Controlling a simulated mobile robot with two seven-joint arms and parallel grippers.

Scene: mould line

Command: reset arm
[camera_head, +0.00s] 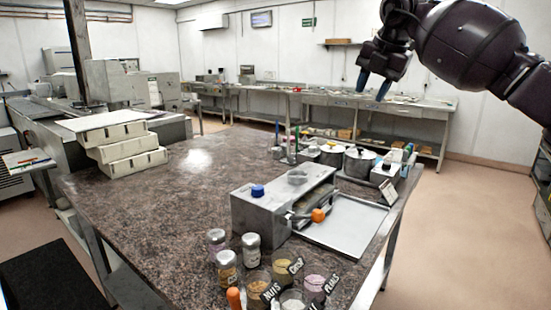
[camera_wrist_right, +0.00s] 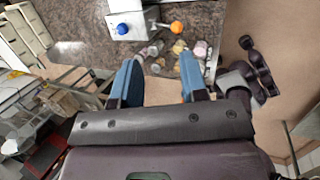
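My right gripper (camera_head: 373,85) is raised high at the upper right of the head view, well above the worktop and the back benches. Its two blue fingers are apart with nothing between them. In the right wrist view the gripper (camera_wrist_right: 160,77) also shows open and empty, with jars and the worktop far below and beyond its fingertips. My left gripper is not seen in the head view. Dark links of my own body show at the right of the wrist view, but no left fingers can be made out there.
The speckled worktop (camera_head: 160,210) carries a grey machine (camera_head: 262,215) with a blue knob and an orange-ended handle, a metal tray (camera_head: 345,235), several jars, pots and stacked cream moulds (camera_head: 130,160). Benches (camera_head: 330,100) line the back wall. The floor at right is clear.

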